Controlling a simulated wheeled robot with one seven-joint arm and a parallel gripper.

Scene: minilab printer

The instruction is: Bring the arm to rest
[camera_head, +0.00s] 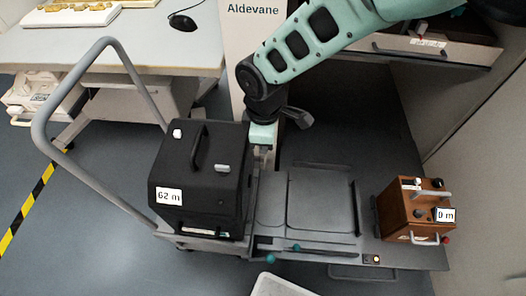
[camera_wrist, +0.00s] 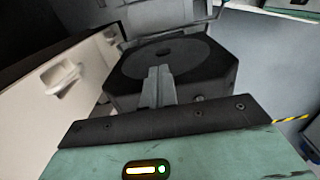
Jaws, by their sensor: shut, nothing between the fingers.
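My arm comes in from the upper right of the head view as a pale green link with dark openings and bends down at a dark joint. My gripper (camera_head: 262,152) hangs below that joint, just right of the black box (camera_head: 198,175) labelled "62 m". In the wrist view my gripper (camera_wrist: 159,82) has its two grey fingers together, with nothing between them. Whether the fingertips touch anything cannot be told from the head view.
The black box stands on a grey cart with a curved handle (camera_head: 45,125). A brown box (camera_head: 408,208) labelled "0 m" stands at the right end of the grey platform. A white desk (camera_head: 150,45) with a mouse (camera_head: 183,22) is at upper left. Open floor shows at lower left.

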